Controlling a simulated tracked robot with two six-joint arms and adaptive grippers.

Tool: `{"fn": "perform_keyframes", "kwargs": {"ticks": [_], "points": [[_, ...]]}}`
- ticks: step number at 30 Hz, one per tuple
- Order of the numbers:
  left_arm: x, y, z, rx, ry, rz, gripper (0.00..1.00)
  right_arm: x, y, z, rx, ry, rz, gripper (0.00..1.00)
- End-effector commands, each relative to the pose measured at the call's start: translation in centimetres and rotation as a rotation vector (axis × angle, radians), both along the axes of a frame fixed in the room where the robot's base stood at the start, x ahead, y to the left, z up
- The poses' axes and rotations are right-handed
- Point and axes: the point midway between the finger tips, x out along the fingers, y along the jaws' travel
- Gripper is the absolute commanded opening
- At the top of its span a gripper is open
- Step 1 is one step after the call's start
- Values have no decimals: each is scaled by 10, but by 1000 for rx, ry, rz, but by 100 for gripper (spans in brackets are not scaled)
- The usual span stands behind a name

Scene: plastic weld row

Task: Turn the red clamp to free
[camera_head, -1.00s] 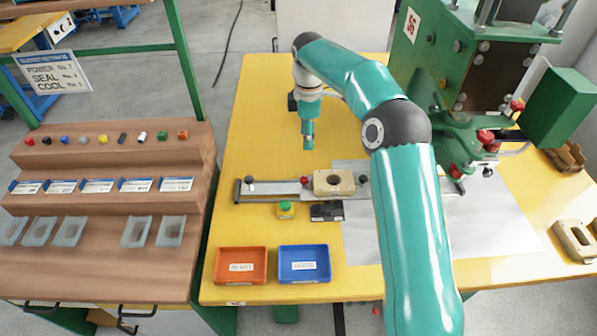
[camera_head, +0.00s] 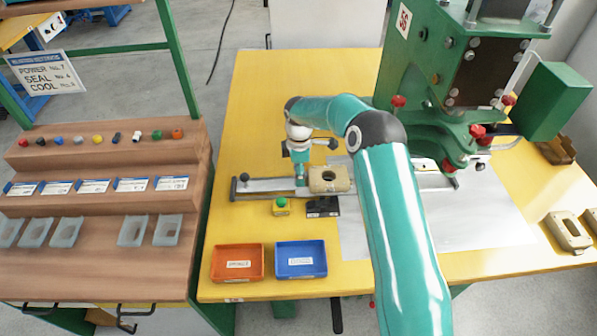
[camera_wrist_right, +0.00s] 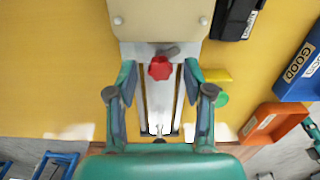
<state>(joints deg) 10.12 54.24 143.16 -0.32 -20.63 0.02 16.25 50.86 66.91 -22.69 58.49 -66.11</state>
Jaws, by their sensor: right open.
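The red clamp knob (camera_wrist_right: 160,68) sits on the metal rail (camera_wrist_right: 160,110), close to the edge of the beige block (camera_wrist_right: 158,18) in the right wrist view. A short grey lever shows beside the knob. In the head view the beige block (camera_head: 329,178) stands on the rail (camera_head: 262,187), and my right gripper (camera_head: 301,178) hides the knob. My right gripper points down over the rail, left of the block. In the right wrist view its two fingers (camera_wrist_right: 159,85) are apart, with the knob between and just beyond the tips. My left gripper is not in view.
A green button box (camera_head: 281,207) and a black box (camera_head: 322,207) stand in front of the rail. Orange (camera_head: 237,279) and blue (camera_head: 301,275) trays lie at the near table edge. The green press (camera_head: 440,70) stands at the right. The yellow table is clear behind the rail.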

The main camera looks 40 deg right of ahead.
Motion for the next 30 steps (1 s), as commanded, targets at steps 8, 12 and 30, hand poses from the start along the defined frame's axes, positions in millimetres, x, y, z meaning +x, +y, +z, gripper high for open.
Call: {"fn": "perform_keyframes", "kwargs": {"ticks": [8, 12, 30], "points": [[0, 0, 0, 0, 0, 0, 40, 0, 0, -2, 0, 0, 0, 52], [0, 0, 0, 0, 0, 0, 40, 0, 0, -1, 0, 0, 0, 30], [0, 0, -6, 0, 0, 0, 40, 1, 0, -2, 0, -4, -61, 0]]}}
